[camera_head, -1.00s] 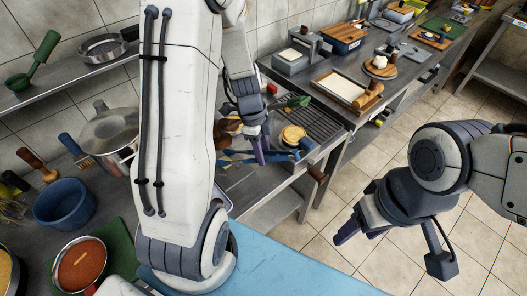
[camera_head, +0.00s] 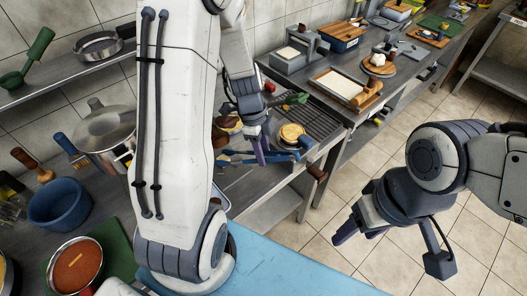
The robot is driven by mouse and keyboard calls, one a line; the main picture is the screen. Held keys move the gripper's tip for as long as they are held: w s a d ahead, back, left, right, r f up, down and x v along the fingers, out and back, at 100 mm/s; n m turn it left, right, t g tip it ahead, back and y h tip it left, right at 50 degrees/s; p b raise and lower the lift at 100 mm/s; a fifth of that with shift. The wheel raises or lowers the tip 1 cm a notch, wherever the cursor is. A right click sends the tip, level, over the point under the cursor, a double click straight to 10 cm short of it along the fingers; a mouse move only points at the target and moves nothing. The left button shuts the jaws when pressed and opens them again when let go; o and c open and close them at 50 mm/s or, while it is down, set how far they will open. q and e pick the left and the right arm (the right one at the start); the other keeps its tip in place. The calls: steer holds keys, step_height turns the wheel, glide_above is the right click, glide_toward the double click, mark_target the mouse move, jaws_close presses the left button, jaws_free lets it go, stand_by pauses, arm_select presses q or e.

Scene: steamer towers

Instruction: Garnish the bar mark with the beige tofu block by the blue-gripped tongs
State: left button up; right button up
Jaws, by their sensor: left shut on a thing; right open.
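My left gripper (camera_head: 260,150) is at the metal counter, partly hidden by its own arm. It is shut on the blue-gripped tongs (camera_head: 237,158), whose blue length lies low over the counter beside a round plate; the tong tips are hard to make out. I cannot single out the beige tofu block or the bar mark for sure. A pale lump (camera_head: 378,58) sits on a round wooden board on the far counter. My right gripper (camera_head: 393,247) is open and empty above the tiled floor, apart from the counters.
A plate with a round golden item (camera_head: 292,132) is just right of the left gripper. A draining rack (camera_head: 318,118) and a wood-framed white tray (camera_head: 345,88) lie beyond. A pot (camera_head: 103,130), blue bowl (camera_head: 60,204) and orange-filled bowl (camera_head: 76,266) stand at left.

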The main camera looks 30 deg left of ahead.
arm_select(q)
steer(key=shift+r, duration=0.1)
steer(key=v, duration=0.1)
steer(key=p+v, duration=0.1)
steer(key=shift+d+r+p, duration=0.2)
steer(key=shift+r+p, duration=0.1)
steer(key=shift+r, duration=0.1)
jaws_close()
stand_by(0.4)
steer(key=d, duration=1.3)
steer(key=shift+w+b, duration=0.35)
steer(key=shift+b, duration=0.05)
stand_by(0.4)
steer(key=shift+r, duration=0.1)
